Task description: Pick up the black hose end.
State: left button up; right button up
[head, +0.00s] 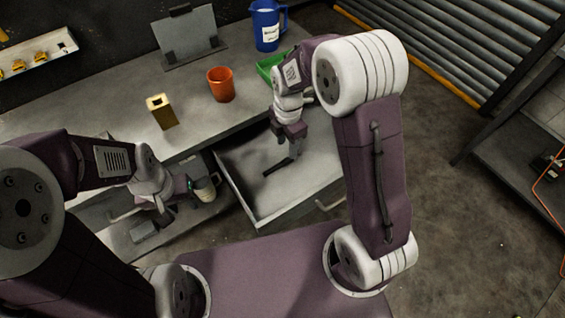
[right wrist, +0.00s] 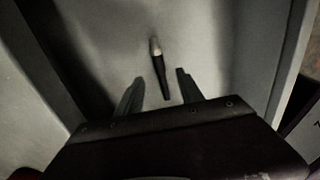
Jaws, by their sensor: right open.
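A slim black piece with a pale tip, which looks to be the black hose end (right wrist: 160,72), lies in the open drawer (head: 250,212). In the right wrist view it points away from me, its near end between the two fingers. My right gripper (head: 296,153) reaches down into the drawer; its fingers (right wrist: 158,82) are apart, with nothing gripped. I cannot tell the height left between fingers and piece. In the head view a dark streak lies beside the fingertips; whether it is the piece or shadow is unclear. My left gripper (head: 160,212) is low at the left, its jaws unclear.
The grey workbench (head: 110,115) carries an orange cup (head: 221,84), a yellow box (head: 161,111), a blue jug (head: 267,25), a green tray (head: 270,66) and a dark stand (head: 188,42). The drawer's walls surround my right gripper. Floor at the right is open.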

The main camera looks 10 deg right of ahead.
aim_at(285, 161)
notch_tip(285, 161, down, 2)
jog(key=shift+f, duration=0.5)
jog(key=f, duration=0.1)
jog(key=f+b, duration=0.1)
jog(key=f, duration=0.1)
jog(key=f+b, duration=0.1)
jog(key=shift+a+f, duration=0.3)
jog(key=shift+f, duration=0.05)
jog(key=shift+s, duration=0.1)
jog(key=shift+c, duration=1.3)
grip_shut()
